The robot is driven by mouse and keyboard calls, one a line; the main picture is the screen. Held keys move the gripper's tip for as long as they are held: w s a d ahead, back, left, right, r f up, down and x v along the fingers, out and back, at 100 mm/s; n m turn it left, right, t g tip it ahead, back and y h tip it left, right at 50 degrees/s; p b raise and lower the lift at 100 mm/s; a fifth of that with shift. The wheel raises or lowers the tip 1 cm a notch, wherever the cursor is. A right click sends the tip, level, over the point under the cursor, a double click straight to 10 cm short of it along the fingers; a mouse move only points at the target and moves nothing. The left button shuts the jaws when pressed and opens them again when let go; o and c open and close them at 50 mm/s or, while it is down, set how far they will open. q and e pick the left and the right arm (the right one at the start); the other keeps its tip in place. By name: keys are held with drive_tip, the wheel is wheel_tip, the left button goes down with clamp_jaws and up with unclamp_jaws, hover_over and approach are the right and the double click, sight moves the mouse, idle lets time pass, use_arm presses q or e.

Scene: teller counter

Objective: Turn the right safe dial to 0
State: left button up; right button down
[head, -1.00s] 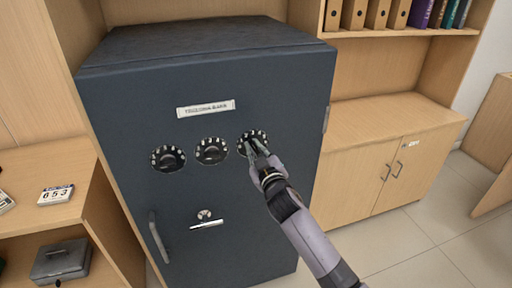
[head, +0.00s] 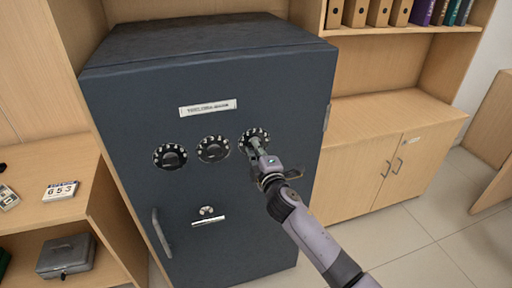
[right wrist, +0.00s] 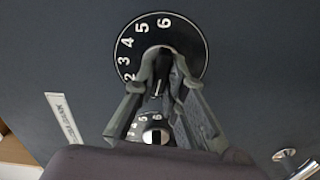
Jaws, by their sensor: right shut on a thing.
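A dark blue-grey safe (head: 150,110) stands in the middle of the head view with three black dials in a row on its door. The right dial (head: 262,134) is partly hidden behind my right gripper (head: 257,146). In the right wrist view the right dial (right wrist: 195,50) shows white numbers 2 to 6, and my right gripper (right wrist: 160,85) is shut on its knob. The number at the dial's pointer cannot be told. The middle dial (head: 213,149) and left dial (head: 170,157) are free. My left gripper is not in view.
A wooden cabinet (head: 385,150) stands at the right.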

drive_tip(key=shift+n, duration=1)
drive_tip(key=shift+f, duration=0.1)
drive_tip(key=c, duration=1.6)
unclamp_jaws()
drive_tip(key=shift+c, duration=0.2)
drive_tip(key=shift+s, duration=0.15)
drive_tip(key=v, duration=1.1)
drive_tip(key=shift+s, duration=0.35)
drive_tip(key=shift+d, duration=0.15)
